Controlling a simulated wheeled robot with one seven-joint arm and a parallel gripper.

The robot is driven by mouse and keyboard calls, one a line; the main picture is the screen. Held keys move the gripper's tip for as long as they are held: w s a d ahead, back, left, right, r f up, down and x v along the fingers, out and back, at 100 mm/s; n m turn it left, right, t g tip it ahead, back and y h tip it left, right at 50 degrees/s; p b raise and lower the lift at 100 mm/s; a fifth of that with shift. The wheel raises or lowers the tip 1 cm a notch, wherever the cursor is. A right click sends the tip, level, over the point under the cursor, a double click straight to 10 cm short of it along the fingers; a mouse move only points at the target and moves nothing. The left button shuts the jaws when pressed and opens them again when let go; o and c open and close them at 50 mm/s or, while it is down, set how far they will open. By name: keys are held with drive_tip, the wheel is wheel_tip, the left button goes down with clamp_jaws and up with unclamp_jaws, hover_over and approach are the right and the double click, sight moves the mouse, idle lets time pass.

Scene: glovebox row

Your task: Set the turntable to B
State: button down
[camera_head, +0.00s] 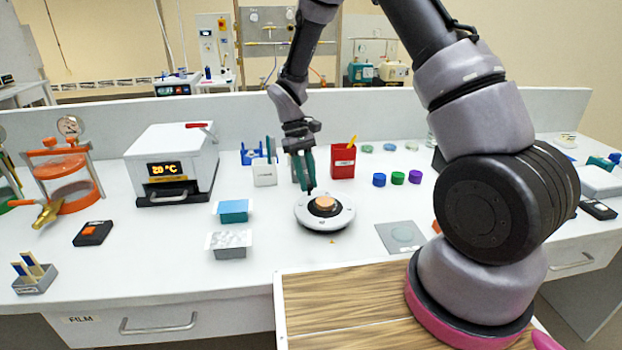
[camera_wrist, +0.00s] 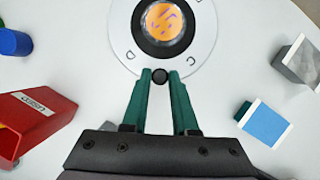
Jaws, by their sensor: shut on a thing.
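The turntable is a round white disc (camera_head: 342,221) on a dark base, standing on the white bench in the head view. An orange-topped round piece (camera_head: 325,203) sits in its dark centre. A small dark round knob (camera_wrist: 160,76) is at the disc's near edge. My gripper (camera_wrist: 160,75), with green fingers, is shut on this knob. In the head view my gripper (camera_head: 309,186) reaches down at the turntable's far left edge.
A red box (camera_head: 342,163) and a white box (camera_head: 265,174) stand close behind the turntable. A blue-topped block (camera_head: 233,211) and a grey-topped block (camera_head: 230,245) are to its left. Small blue, green and purple cylinders (camera_head: 398,178) stand right. The bench directly before the turntable is clear.

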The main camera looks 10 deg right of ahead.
drive_tip(key=shift+s+a+n+t+h, duration=0.25)
drive_tip(key=shift+a+n, duration=0.2)
drive_tip(key=shift+n, duration=0.35)
drive_tip(key=shift+s+a+n+t+h, duration=0.15)
drive_tip(key=shift+s+a+n, duration=0.25)
drive_tip(key=shift+n, duration=0.4)
drive_tip(key=shift+a, duration=0.15)
drive_tip(key=c, duration=0.7)
unclamp_jaws()
drive_tip(key=shift+r, duration=0.1)
drive_tip(key=v, duration=1)
drive_tip(key=shift+a+r, duration=0.15)
drive_tip(key=shift+r, duration=0.1)
drive_tip(key=shift+r, duration=0.1)
